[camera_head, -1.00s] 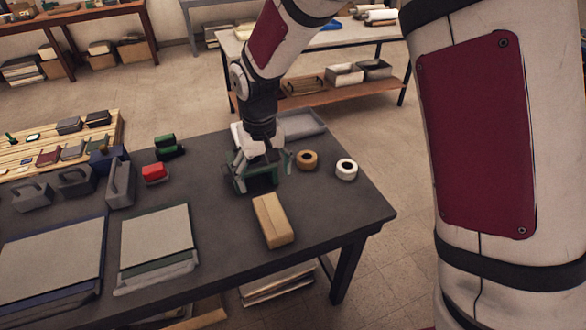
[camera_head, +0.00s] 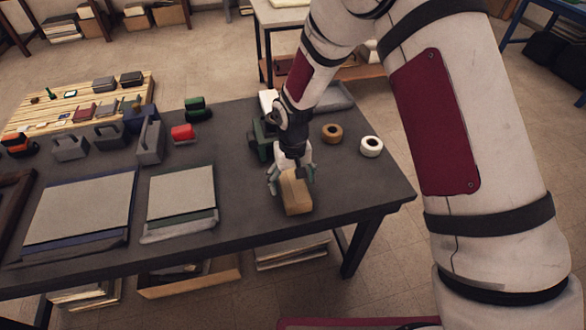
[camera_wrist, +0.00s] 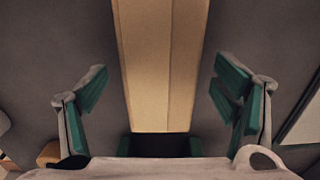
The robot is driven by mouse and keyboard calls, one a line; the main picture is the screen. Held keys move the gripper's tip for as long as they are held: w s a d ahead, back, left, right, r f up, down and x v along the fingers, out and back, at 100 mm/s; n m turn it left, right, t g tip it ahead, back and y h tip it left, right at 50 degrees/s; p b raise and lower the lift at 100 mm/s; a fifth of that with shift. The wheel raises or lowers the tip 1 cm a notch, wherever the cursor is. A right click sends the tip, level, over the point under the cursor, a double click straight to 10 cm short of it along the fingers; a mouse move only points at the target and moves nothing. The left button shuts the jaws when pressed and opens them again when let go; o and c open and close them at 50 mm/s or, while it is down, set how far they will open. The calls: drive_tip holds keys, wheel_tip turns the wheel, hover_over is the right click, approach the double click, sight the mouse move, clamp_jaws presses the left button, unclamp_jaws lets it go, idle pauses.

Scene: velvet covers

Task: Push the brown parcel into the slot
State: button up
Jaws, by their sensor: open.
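The brown parcel (camera_head: 297,197) is a long cardboard box lying on the dark table near its front edge. It fills the middle of the wrist view (camera_wrist: 160,60). My gripper (camera_head: 291,182) is over the parcel's far part. In the wrist view my gripper (camera_wrist: 162,92) is open, with one green-padded finger on each side of the parcel and gaps between. The green slot box (camera_head: 260,142) stands behind the parcel, partly hidden by my arm. Its dark opening (camera_wrist: 160,147) seems to face the parcel's far end; I cannot tell whether the parcel's end is inside.
A brown tape roll (camera_head: 332,133) and a white roll (camera_head: 371,146) lie to the right of the slot box. A red block (camera_head: 183,134) and flat grey-topped cases (camera_head: 180,198) are to the left. The table is clear between cases and parcel.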

sight(290, 174)
drive_tip(key=shift+f, duration=1.05)
drive_tip(key=c, duration=1.5)
drive_tip(key=shift+w, duration=0.1)
drive_tip(key=shift+w+a+b, duration=0.2)
drive_tip(key=shift+w+b, duration=0.35)
drive_tip(key=shift+w, duration=0.15)
drive_tip(key=shift+w+a+b, duration=0.2)
drive_tip(key=shift+w+b, duration=0.35)
drive_tip(key=shift+w, duration=0.1)
drive_tip(key=shift+w+a+b, duration=0.25)
drive_tip(key=shift+w+b, duration=0.35)
drive_tip(key=shift+w, duration=0.2)
drive_tip(key=shift+w+a+b, duration=0.2)
drive_tip(key=shift+w+b, duration=0.4)
drive_tip(key=shift+w, duration=0.15)
drive_tip(key=shift+w+a+b, duration=0.25)
drive_tip(key=shift+w+b, duration=0.35)
drive_tip(key=shift+w, duration=0.2)
